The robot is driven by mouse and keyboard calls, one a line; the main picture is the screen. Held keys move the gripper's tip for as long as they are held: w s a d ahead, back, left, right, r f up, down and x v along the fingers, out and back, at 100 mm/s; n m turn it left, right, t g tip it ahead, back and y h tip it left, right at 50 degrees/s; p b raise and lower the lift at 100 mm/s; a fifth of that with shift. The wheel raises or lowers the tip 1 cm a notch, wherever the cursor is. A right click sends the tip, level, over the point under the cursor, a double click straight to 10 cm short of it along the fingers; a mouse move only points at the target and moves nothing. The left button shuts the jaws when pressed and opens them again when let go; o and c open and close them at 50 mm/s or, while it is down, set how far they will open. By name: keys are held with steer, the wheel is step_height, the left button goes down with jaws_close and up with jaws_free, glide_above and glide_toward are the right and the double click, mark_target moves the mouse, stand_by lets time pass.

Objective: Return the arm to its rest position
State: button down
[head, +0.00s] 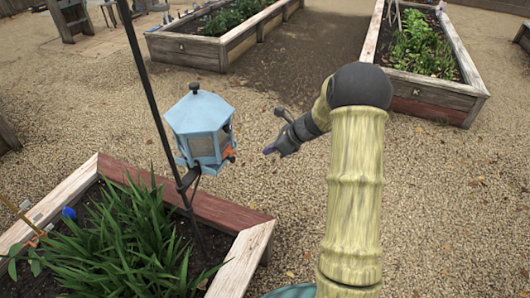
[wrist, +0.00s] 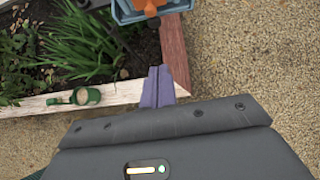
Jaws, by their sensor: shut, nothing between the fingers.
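My gripper (head: 268,149) is at the end of my bent arm, just right of the blue lantern-shaped feeder (head: 203,126) in the head view. In the wrist view my gripper (wrist: 157,72) shows its two purple fingers pressed together with nothing between them. The feeder's lower part (wrist: 182,8) with an orange piece (wrist: 148,5) shows at the top of the wrist view. The fingertips look apart from the feeder. My upper arm rises at the right of the head view and hides part of the gravel behind it.
The feeder hangs by a black pole (head: 149,92) in the near raised bed (head: 235,213), full of green plants. A green bottle-like object (wrist: 86,96) lies on its wooden rim. Other raised beds (head: 190,52) (head: 436,90) stand behind. Open gravel lies between them.

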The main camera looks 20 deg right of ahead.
stand_by(0.4)
steer(key=s+a+r+n+g+h+p, duration=0.1)
steer(key=s+r+n+h, duration=0.1)
steer(key=s+n, duration=0.6)
steer(key=s+a+r+n+h+p, duration=0.2)
steer(key=s+r+n, duration=0.3)
steer(key=s+n, duration=0.3)
steer(key=s+a+r+n+g+h+p, duration=0.1)
steer(key=s+a+r+n+h+p, duration=0.1)
steer(key=s+n, duration=0.7)
steer(key=shift+s+a+r+g+h, duration=0.3)
steer(key=shift+s+r+h, duration=0.35)
steer(key=shift+s, duration=0.55)
